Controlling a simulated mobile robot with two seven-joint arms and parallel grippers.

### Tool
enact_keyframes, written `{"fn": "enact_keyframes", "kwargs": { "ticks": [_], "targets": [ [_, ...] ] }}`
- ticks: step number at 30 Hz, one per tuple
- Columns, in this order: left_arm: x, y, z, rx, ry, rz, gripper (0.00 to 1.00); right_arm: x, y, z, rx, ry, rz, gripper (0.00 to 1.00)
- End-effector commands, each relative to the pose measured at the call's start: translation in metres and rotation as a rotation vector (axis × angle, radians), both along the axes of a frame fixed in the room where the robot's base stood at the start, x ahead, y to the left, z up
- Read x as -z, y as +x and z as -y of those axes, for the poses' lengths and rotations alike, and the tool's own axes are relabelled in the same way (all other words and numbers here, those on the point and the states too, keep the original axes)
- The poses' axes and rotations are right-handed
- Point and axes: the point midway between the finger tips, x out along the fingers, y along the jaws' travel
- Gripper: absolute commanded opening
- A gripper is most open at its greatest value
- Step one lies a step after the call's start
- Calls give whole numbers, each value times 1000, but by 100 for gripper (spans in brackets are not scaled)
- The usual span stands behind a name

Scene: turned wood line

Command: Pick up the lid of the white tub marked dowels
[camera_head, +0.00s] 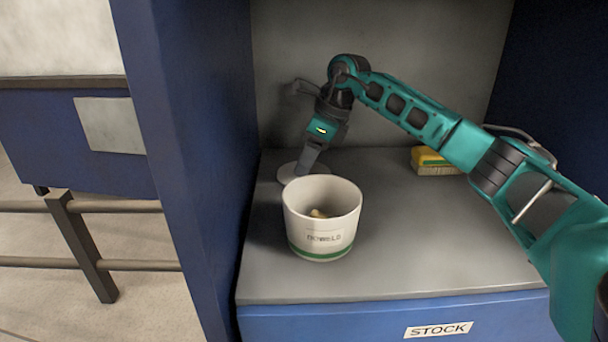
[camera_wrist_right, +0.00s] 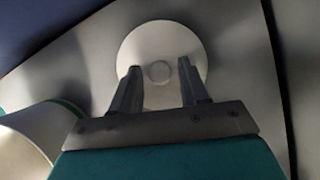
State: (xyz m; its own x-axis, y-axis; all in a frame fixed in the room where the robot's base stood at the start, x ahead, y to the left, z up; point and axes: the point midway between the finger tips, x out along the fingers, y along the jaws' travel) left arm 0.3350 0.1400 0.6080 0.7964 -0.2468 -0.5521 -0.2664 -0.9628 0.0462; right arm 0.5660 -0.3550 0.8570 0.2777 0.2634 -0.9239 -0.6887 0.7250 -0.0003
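The white tub marked dowels (camera_head: 322,225) stands upright and uncovered on the grey shelf, with a green band and some pale pieces inside. Its round white lid (camera_head: 286,172) lies behind the tub, partly hidden by the tub and my right gripper. My right gripper (camera_head: 303,168) points down at the lid. In the right wrist view the lid (camera_wrist_right: 160,34) has a small round knob (camera_wrist_right: 159,72) at its middle. The open fingers of my right gripper (camera_wrist_right: 158,68) are on either side of the knob, with gaps. I cannot tell their height above the lid. My left gripper is not in view.
Blue side walls and a grey back wall enclose the shelf. A STOCK label (camera_head: 438,330) is on the blue front. The shelf's right front is clear. The tub stands close to the gripper.

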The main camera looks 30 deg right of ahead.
Motion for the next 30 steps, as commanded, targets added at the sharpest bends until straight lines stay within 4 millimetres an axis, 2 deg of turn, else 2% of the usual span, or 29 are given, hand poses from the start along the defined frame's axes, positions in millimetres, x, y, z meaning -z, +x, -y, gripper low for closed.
{"fn": "enact_keyframes", "kwargs": {
  "ticks": [2, 13, 23, 26, 30],
  "targets": [
    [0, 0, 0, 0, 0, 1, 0, 0, 0, 0, 0, 0, 0, 36],
    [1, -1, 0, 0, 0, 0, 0, 0, 0, 0, 0, 0, 0, 1],
    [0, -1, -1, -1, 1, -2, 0, -6, 0, 0, 0, 0, 1, 0],
    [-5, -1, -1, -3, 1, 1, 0, -21, 1, 0, 1, 1, 3, 0],
    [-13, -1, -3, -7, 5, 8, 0, -51, 1, 0, 1, 1, 4, 0]
  ]
}}
